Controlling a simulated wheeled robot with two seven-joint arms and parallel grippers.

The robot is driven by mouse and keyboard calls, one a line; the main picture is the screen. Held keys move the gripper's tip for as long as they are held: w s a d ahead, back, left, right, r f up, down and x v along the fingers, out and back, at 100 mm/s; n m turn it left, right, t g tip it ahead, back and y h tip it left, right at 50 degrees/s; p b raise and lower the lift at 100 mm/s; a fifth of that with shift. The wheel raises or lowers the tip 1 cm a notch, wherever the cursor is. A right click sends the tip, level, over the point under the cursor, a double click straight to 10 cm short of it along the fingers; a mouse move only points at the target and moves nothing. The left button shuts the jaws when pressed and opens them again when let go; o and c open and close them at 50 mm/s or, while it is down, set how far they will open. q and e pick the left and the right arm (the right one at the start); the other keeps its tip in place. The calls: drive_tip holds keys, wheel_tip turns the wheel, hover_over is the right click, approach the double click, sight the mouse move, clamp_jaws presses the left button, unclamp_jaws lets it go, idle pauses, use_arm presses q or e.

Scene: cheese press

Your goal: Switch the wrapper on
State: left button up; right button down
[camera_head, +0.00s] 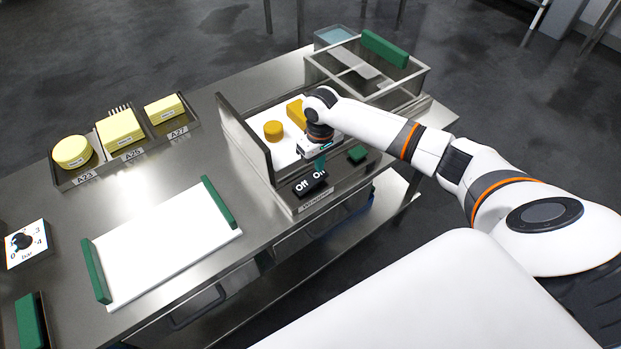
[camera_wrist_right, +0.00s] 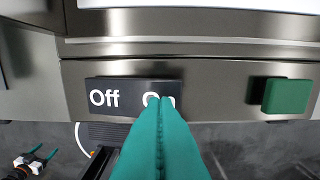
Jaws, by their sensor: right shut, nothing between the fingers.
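The wrapper's black rocker switch (camera_head: 310,183), marked Off and On, sits on the front panel of the wrapper (camera_head: 246,140). In the right wrist view the switch (camera_wrist_right: 118,97) shows its Off side clear and its On side partly covered by my fingertips. My right gripper (camera_head: 320,163) is shut and empty, its teal fingers (camera_wrist_right: 163,103) pointing at the On side. I cannot tell whether they touch it or which way the rocker is tilted. My left gripper (camera_wrist_right: 38,158) shows small at the lower left of the right wrist view, teal fingers apart.
A green button (camera_head: 357,154) sits right of the switch. Cheeses, one round (camera_head: 273,130), lie in the wrapper. Labelled trays of cheese (camera_head: 123,155), a white board with green ends (camera_head: 160,245) and a pressure dial (camera_head: 24,243) stand left. A steel bin (camera_head: 418,75) stands behind.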

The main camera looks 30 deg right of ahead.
drive_tip(key=shift+f+b, duration=0.45)
drive_tip(key=shift+f, duration=0.7)
idle(0.8)
drive_tip(key=shift+r, duration=0.1)
wheel_tip(320, 180, up, 7)
drive_tip(key=p, duration=0.8)
idle(0.5)
